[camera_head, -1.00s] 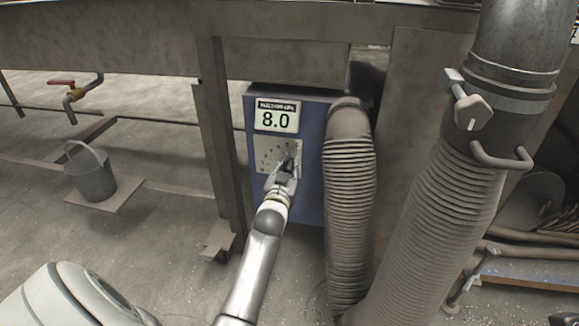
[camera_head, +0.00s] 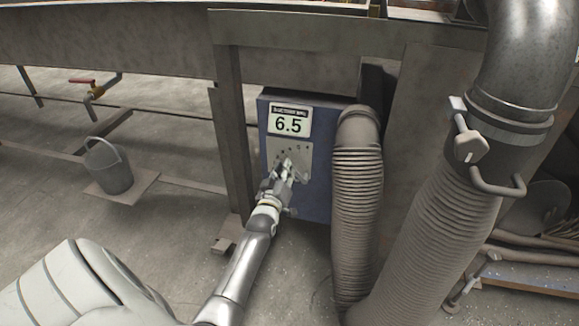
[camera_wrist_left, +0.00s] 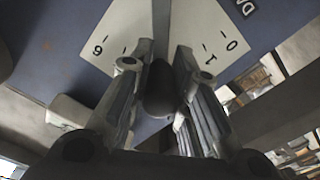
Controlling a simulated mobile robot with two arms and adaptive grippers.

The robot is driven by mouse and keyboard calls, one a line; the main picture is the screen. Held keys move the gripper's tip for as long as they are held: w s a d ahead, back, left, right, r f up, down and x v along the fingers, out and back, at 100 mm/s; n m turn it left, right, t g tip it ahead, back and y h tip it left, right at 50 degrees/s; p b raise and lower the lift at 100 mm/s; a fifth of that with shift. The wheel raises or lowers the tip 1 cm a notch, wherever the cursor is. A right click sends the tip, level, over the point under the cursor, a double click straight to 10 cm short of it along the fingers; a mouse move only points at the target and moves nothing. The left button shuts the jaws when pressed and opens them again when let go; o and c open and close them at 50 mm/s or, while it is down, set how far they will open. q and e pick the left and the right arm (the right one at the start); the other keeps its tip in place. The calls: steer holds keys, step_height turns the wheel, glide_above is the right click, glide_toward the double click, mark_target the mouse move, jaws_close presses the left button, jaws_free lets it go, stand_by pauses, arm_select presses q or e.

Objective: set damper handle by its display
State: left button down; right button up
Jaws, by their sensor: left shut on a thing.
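The blue box (camera_head: 312,195) stands under the bench and carries a display (camera_head: 289,124) that reads 6.5. Below the display is a pale dial plate (camera_head: 303,160) with marks. My left gripper (camera_head: 283,172) is at this plate, its arm coming up from the lower left. In the left wrist view my left gripper (camera_wrist_left: 160,95) is shut on the dark rounded damper handle (camera_wrist_left: 160,92), which sits between its two fingers. The plate (camera_wrist_left: 215,48) shows there with the digits 0, 1 and 6. The fingers hide much of the handle in the head view. My right gripper does not show.
A ribbed hose (camera_head: 357,215) rises close to the right of the box. A larger hose (camera_head: 430,235) with a metal pipe stands further right. A bench leg (camera_head: 232,150) is just left of the box.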

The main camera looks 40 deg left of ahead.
arm_select(q)
steer(key=shift+s+a+f+n, duration=0.25)
steer(key=shift+a+f+n, duration=0.25)
steer(key=shift+n, duration=0.3)
